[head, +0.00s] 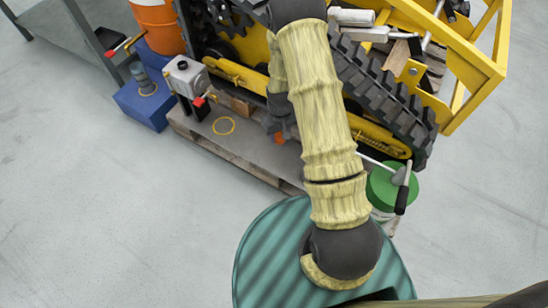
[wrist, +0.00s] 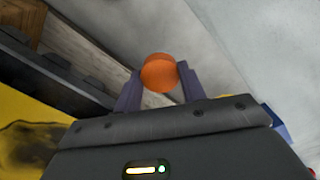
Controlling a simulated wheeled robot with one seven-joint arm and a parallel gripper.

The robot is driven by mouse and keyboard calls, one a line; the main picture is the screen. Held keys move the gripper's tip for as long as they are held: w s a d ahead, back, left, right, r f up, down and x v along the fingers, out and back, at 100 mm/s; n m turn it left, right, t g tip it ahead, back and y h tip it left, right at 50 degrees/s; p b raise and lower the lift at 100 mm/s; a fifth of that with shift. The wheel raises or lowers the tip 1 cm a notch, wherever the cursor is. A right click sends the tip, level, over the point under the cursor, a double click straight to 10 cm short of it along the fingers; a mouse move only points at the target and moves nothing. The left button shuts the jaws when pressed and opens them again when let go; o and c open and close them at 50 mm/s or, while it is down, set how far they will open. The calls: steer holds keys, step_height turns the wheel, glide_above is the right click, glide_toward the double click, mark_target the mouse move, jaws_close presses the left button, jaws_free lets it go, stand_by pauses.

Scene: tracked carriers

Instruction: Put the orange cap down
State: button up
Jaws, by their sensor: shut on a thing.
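The orange cap (wrist: 160,72) is round and sits between the two fingertips of my gripper (wrist: 160,82) in the wrist view. The fingers are shut on it from both sides. In the head view only a small piece of the orange cap (head: 279,139) shows below my gripper (head: 280,128), which my arm partly hides. The cap is over or close to the grey board (head: 245,150) beside the tracked carrier (head: 365,95). I cannot tell whether it touches the board.
A grey box with a red-handled valve (head: 185,76) stands left of the ring. A blue block (head: 143,108) and an orange drum (head: 157,22) are farther left. A green-lidded bucket (head: 383,190) stands at the carrier's right.

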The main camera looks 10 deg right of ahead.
steer(key=shift+f, duration=0.4)
steer(key=b, duration=0.4)
glide_above(279, 155)
step_height(279, 155, down, 6)
steer(key=shift+f, duration=0.1)
step_height(279, 155, down, 4)
steer(key=shift+r+b, duration=0.1)
steer(key=shift+b, duration=1.05)
steer(key=shift+w, duration=0.1)
steer(key=shift+a, duration=0.15)
steer(key=o, duration=1)
steer(key=shift+d, duration=0.2)
steer(key=shift+c, duration=0.2)
